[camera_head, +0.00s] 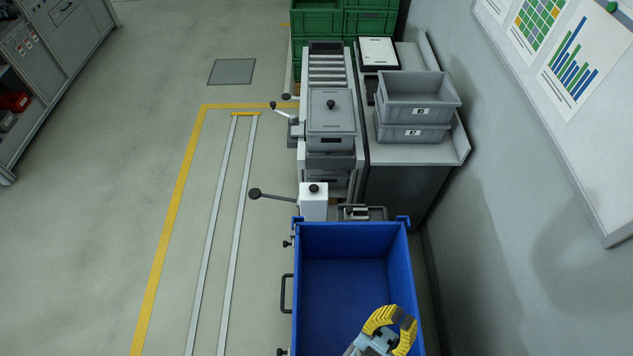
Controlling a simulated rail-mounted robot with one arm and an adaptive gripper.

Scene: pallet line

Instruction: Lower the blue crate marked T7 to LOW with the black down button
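A large, open, empty blue crate (312,285) fills the lower middle of the head view. Its near end is cut off by the frame, and no T7 mark shows. Behind it stands a white box (313,206) with a black round knob (314,188) on top. A lever with a black ball end (255,193) reaches left from the box. I cannot tell which black part is the down button, and no LOW mark shows. My gripper (402,320), with yellow ridged fingers, is over the crate's near right part. I cannot tell whether its fingers touch.
A roller conveyor (327,68) carries a lidded grey bin (331,122) beyond the box. Stacked grey bins (418,97) stand on a side bench by the right wall. Green crates (318,22) are at the back. Floor rails (208,235) and open floor lie left.

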